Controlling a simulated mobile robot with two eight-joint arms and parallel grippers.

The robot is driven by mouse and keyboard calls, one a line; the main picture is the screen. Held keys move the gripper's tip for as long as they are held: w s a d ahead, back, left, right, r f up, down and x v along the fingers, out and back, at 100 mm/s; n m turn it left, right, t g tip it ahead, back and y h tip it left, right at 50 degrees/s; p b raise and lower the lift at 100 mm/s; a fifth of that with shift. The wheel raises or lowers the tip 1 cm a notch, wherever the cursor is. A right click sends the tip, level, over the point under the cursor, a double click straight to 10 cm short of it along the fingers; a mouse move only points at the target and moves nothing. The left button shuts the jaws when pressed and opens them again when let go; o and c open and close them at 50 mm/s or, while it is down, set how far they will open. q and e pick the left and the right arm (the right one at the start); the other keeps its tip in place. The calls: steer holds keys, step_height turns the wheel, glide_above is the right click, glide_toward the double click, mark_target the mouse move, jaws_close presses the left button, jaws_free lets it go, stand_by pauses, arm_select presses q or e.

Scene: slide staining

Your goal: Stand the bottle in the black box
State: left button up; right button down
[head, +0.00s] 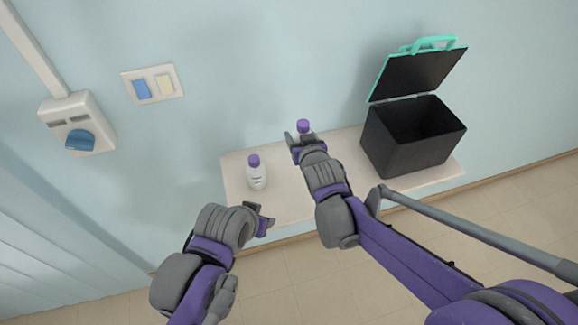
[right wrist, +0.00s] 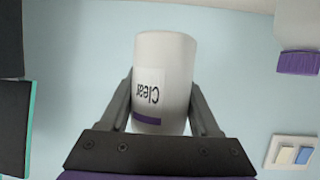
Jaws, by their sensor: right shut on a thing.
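A white bottle with a purple cap (head: 303,125) is held in my right gripper (head: 299,139), cap up in the head view. In the right wrist view the bottle (right wrist: 172,80) sits between both fingers, with a label reading "Clear". Its lower part is hidden by the gripper in the head view. The black box (head: 408,152) stands at the right of the shelf, to the right of my right gripper. Its lid (head: 417,73), with a teal edge and handle, is open. My left gripper (head: 265,215) is open and empty in front of the shelf.
A second white bottle with a purple cap (head: 257,178) stands on the left of the pale shelf (head: 290,205). The shelf's front right part is clear.

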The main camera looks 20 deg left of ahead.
step_height(320, 180, down, 5)
steer(key=shift+s+f+b, duration=0.1)
steer(key=shift+s+b, duration=0.05)
steer(key=shift+b, duration=0.9)
steer(key=shift+s+f, duration=0.15)
steer(key=f, duration=0.1)
steer(key=f+b, duration=0.1)
steer(key=f, duration=0.1)
steer(key=f+b, duration=0.1)
steer(key=shift+w+f, duration=0.35)
steer(key=shift+f, duration=0.05)
steer(key=shift+s+r, duration=0.25)
steer(key=shift+r, duration=0.05)
steer(key=shift+w+f, duration=0.25)
steer(key=c, duration=0.5)
jaws_free()
steer(key=shift+f, duration=0.1)
steer(key=o, duration=0.4)
steer(key=shift+s, duration=0.15)
arm_select(q)
steer(key=s+f, duration=0.3)
steer(key=f, duration=0.3)
steer(key=shift+s+f+g, duration=0.25)
steer(key=shift+f+g, duration=0.05)
